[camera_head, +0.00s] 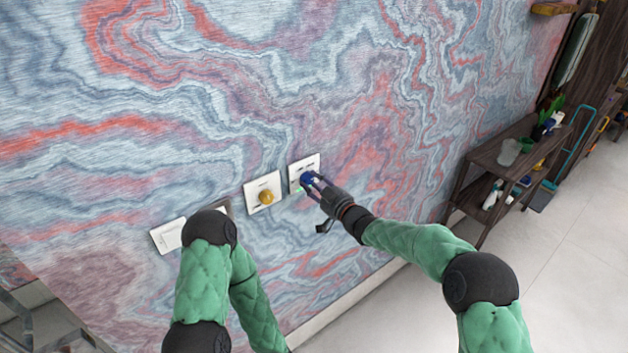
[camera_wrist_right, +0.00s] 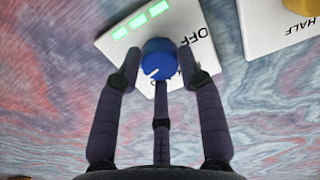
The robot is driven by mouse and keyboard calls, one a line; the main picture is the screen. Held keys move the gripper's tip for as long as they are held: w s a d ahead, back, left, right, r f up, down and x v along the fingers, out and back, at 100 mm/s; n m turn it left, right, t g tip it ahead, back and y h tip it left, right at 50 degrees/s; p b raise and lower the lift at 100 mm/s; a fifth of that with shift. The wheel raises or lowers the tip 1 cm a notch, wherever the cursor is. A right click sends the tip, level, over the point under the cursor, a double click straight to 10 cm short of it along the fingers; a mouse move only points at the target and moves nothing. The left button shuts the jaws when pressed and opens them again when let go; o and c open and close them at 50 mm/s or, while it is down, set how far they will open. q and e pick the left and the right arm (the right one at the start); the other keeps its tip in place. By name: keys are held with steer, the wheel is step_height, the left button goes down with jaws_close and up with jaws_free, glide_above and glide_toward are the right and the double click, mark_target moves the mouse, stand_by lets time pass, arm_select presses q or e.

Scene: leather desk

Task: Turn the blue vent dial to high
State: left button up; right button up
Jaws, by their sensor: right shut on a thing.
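The blue vent dial (camera_head: 308,179) sits on a white wall plate (camera_head: 303,163), the rightmost of the plates in the head view. In the right wrist view the blue dial (camera_wrist_right: 158,58) carries a white pointer mark at its lower left. Its plate (camera_wrist_right: 112,47) shows "OFF" lettering to the right of the dial and three lit green bars to the upper left. My right gripper (camera_head: 316,186) is shut on the dial, with its dark fingers around the knob. My left arm shows at the lower left of the head view, but its gripper is out of view.
A white plate with a yellow dial (camera_head: 266,197) is just left of the blue dial's plate; "HALF" shows on it in the wrist view. A white switch plate (camera_head: 168,236) is farther left. A wooden shelf (camera_head: 513,168) with bottles and a plant stands at right.

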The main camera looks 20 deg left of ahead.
steer(key=shift+m+p, duration=0.5)
steer(key=shift+m, duration=0.7)
steer(key=o, duration=1.1)
steer(key=shift+o, duration=0.2)
steer(key=shift+d, duration=0.1)
steer(key=v, duration=1.2)
steer(key=shift+f, duration=0.1)
